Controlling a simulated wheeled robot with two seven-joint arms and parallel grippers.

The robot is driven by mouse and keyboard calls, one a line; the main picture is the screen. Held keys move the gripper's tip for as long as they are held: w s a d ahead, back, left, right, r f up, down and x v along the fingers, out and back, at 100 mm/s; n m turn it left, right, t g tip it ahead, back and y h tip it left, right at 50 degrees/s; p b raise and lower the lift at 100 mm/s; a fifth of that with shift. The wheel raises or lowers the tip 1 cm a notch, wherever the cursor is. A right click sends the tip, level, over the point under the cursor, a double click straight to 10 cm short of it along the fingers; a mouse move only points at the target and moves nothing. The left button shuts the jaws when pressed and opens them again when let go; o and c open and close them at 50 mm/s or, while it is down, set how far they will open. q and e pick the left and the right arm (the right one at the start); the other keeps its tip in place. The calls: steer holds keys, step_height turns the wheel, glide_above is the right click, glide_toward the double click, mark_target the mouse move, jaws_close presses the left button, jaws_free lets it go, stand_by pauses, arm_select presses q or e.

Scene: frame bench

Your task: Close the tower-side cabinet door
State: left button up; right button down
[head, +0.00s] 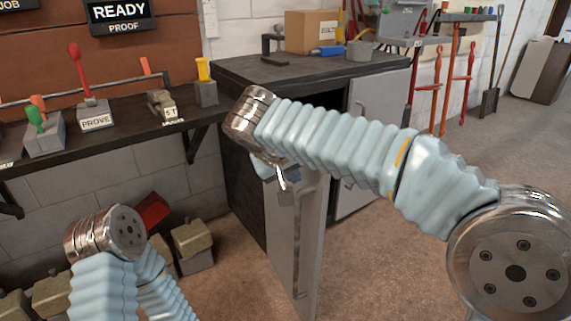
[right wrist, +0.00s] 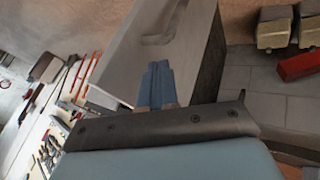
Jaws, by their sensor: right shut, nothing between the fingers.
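The cabinet (head: 246,190) has a dark top. Its left door (head: 312,250) stands wide open, swung out towards me, with a long bar handle on its face. Its right door (head: 376,120) looks closed. My right gripper (head: 284,188) is at the upper part of the open door, partly hidden behind my own arm. In the right wrist view its blue fingers (right wrist: 158,85) are together and empty, over or against the pale door panel (right wrist: 140,55); I cannot tell whether they touch. My left arm is at the lower left, and its gripper is not visible.
A shelf (head: 120,124) with levers and small blocks runs along the left wall. Stone-like blocks (head: 192,242) and a red object (head: 152,208) lie below it. A box (head: 312,32) and tools stand on the cabinet. The floor (head: 390,260) right of the door is clear.

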mark_target(315, 177)
steer(key=shift+w+d+r, duration=0.1)
steer(key=shift+w+d, duration=0.3)
steer(key=shift+d, duration=0.5)
steer(key=shift+w+d, duration=0.4)
steer(key=shift+d, duration=0.45)
